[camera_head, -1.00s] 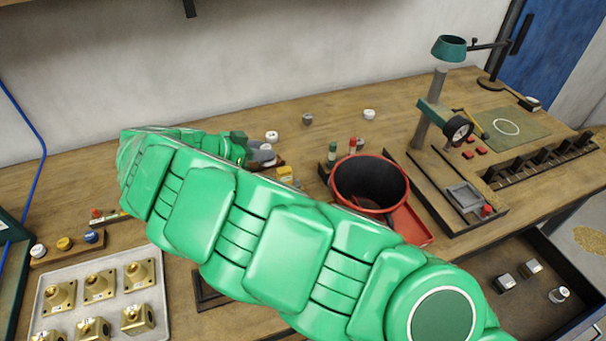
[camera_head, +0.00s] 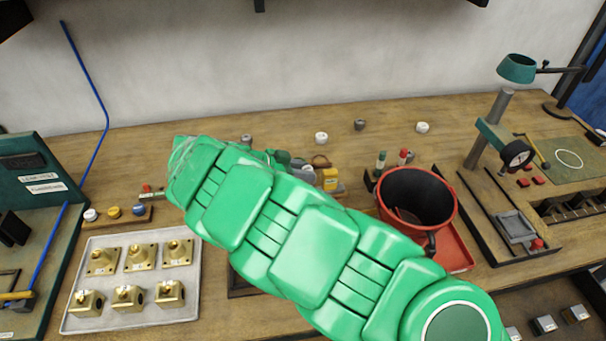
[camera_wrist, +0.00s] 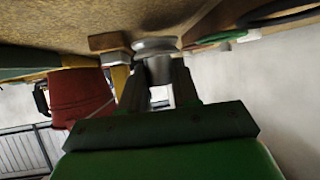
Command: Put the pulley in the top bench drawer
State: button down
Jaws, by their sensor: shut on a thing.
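In the wrist view, my gripper (camera_wrist: 159,76) is shut on a grey, round, stepped part (camera_wrist: 155,46), which looks like the pulley. It sits between the fingertips, close to the bench top. In the head view my green arm hides most of my gripper, and only small grey and dark green bits show behind the arm. An open drawer (camera_head: 538,298) shows under the bench at the lower right, with several small metal blocks in it. I cannot tell from this view whether it is the top one.
A red-rimmed black bucket (camera_head: 417,200) stands on the bench right of my arm, by a red tray (camera_head: 455,250). A drill stand (camera_head: 488,135) is farther right. A tray of brass parts (camera_head: 130,318) lies at left. Small knobs (camera_head: 321,138) stand at the back.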

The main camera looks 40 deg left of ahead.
jog(key=shift+f, duration=0.7)
jog(key=shift+f, duration=0.15)
jog(key=c, duration=0.8)
grip_release()
jog(key=shift+s+a+r, duration=0.2)
jog(key=shift+s+r, duration=0.05)
jog(key=shift+r, duration=0.05)
jog(key=v, duration=1)
jog(key=shift+s+a+r, duration=0.15)
jog(key=shift+s+r, duration=0.05)
jog(key=shift+s, duration=0.1)
jog(key=shift+o, duration=0.7)
jog(key=shift+s+a+r, duration=0.15)
jog(key=shift+s, duration=0.05)
